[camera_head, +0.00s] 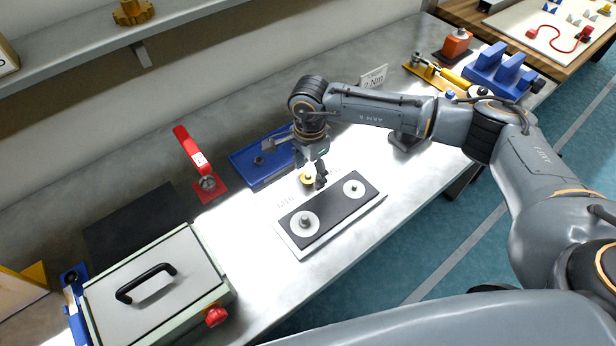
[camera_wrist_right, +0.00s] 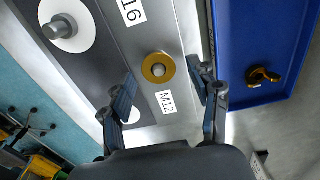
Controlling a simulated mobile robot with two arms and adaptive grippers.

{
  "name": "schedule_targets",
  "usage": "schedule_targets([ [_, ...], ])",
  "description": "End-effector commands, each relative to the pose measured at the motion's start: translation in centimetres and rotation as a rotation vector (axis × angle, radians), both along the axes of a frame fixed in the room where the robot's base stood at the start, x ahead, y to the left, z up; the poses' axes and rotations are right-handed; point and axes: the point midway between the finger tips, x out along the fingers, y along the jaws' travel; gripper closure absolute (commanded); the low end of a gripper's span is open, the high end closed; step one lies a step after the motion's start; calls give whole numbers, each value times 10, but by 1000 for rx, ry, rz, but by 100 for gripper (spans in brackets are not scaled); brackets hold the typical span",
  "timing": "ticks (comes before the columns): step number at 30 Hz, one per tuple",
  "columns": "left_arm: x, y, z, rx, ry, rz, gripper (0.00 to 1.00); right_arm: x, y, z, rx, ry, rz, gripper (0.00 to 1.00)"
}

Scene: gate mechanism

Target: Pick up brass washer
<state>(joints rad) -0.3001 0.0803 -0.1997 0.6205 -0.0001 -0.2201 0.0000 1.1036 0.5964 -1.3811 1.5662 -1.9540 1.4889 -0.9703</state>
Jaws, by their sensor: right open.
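The brass washer (camera_wrist_right: 147,70) is a gold ring around a grey peg or stud beside the M12 label (camera_wrist_right: 166,102) in the right wrist view. In the head view the washer (camera_head: 306,180) shows small, partly hidden by the gripper. My right gripper (camera_wrist_right: 162,76) is open above it, one finger on each side in the picture, with nothing between the fingers that it clearly touches. In the head view the right gripper (camera_head: 311,170) hangs down over the bench behind the dark plate. My left gripper is not in view.
A dark plate (camera_head: 329,209) with two white discs and studs lies in front. A blue tray (camera_head: 250,176) is behind, holding a brass winged part (camera_wrist_right: 262,77). A red lever clamp (camera_head: 194,150) and a handled box (camera_head: 190,260) stand to the left. Bare bench lies between.

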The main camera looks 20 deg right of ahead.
Motion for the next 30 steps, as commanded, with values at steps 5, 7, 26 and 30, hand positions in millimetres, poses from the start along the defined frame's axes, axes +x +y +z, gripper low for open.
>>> schedule_targets([
  [5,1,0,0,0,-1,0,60,0,0,0,0,0,0,39],
  [7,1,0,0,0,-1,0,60,0,0,0,0,0,0,39],
  [26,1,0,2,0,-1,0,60,0,0,1,0,1,0,88],
  [30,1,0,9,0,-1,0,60,0,0,6,1,1,0,88],
])
